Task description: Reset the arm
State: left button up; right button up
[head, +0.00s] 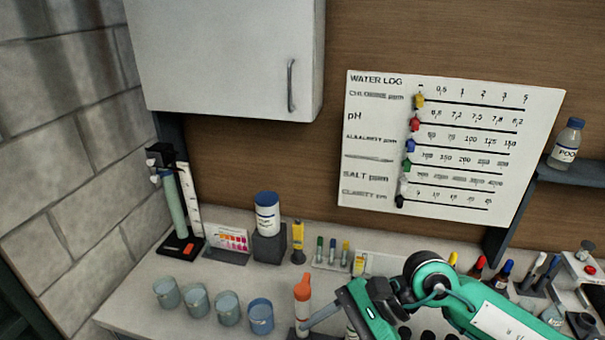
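My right arm comes in from the lower right, teal and white with a black wrist joint. Its gripper (338,312) is low in the picture, over the front part of the counter (130,315). A grey finger-like part points left, close to an upright bottle with an orange top (302,290). I cannot tell whether they touch. The other finger is hidden or cut off, so the opening between the fingers does not show. My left arm and gripper are not in view.
Several cups (197,300) stand at the front left. Behind are a test stand (175,205), a colour card (232,240), a white-blue jar (267,213) and small vials (332,252). Bottles (500,275) crowd the right. A water log board (450,150) hangs above; a cabinet (220,60) overhangs the left.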

jog(key=a+r+m+t+y, duration=0.4)
jog(key=r+m+y, duration=0.6)
jog(key=r, duration=0.1)
jog(key=w+d+r+m+t+h, duration=0.25)
jog(key=w+d+m+t, duration=0.35)
jog(key=m+t, duration=0.9)
jog(key=w+d+f+m+t+h, duration=0.45)
jog(key=d+f+m+h, duration=0.3)
jog(key=m+h, duration=0.75)
jog(key=s+d+f+m+g+h, duration=0.3)
jog(key=d+f+m+g, duration=0.35)
jog(key=f+m, duration=0.6)
jog(key=s+d+f+m+g, duration=0.3)
jog(key=s+f+m+g, duration=0.6)
jog(key=s+f, duration=0.85)
notch_tip(320, 180, down, 36)
jog(key=s+r+n+g+b, duration=0.1)
jog(key=s+n+g+b, duration=0.15)
jog(key=b, duration=0.35)
jog(key=s+d+f+g+b, duration=0.1)
jog(key=s+f+b, duration=0.1)
jog(key=s+f, duration=0.7)
jog(key=s+d+f+b, duration=0.2)
jog(key=s+f, duration=0.7)
jog(key=f, duration=0.5)
jog(key=shift+s+d+f+g, duration=0.3)
jog(key=shift+s+f+g, duration=0.05)
jog(key=shift+s, duration=0.05)
